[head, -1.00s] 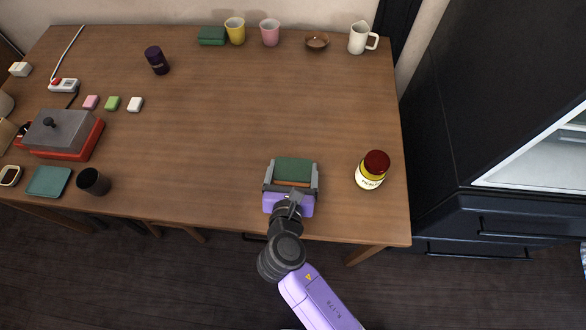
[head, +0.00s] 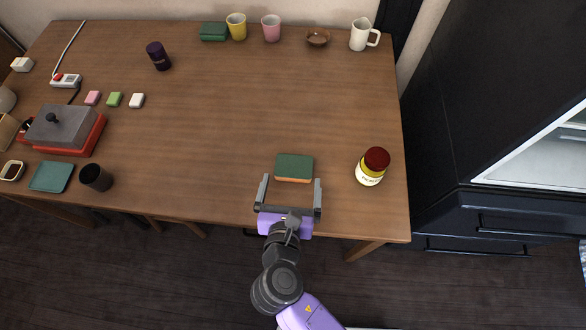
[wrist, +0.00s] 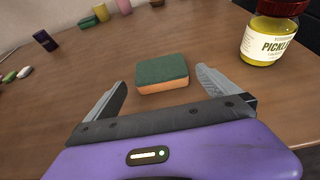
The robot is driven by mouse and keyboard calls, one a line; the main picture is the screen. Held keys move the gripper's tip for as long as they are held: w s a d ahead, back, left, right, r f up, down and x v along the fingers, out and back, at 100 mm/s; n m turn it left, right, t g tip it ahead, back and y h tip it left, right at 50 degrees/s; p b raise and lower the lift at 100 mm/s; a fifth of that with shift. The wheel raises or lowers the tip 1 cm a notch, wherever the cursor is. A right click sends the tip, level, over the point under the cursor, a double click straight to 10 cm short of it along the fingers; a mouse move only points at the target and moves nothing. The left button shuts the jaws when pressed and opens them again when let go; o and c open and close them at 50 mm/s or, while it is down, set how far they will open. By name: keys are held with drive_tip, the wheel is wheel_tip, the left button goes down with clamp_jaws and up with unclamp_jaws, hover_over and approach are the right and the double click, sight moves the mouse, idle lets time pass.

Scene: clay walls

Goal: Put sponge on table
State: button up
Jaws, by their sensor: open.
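The sponge (head: 294,168), green on top and orange below, lies flat on the wooden table (head: 230,120) near its front edge. It also shows in the wrist view (wrist: 162,72), just beyond my fingertips. My gripper (head: 291,182) is open and empty, with its two grey fingers apart on the near side of the sponge. The sponge is clear of the fingers.
A pickle jar (head: 373,166) with a red lid stands right of the sponge. A grey and red appliance (head: 62,130), a dark cup (head: 95,178) and a teal tray (head: 51,176) are at the left. Cups and a white mug (head: 360,35) line the back. The table's middle is clear.

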drive_tip(key=v, duration=0.5)
idle(0.6)
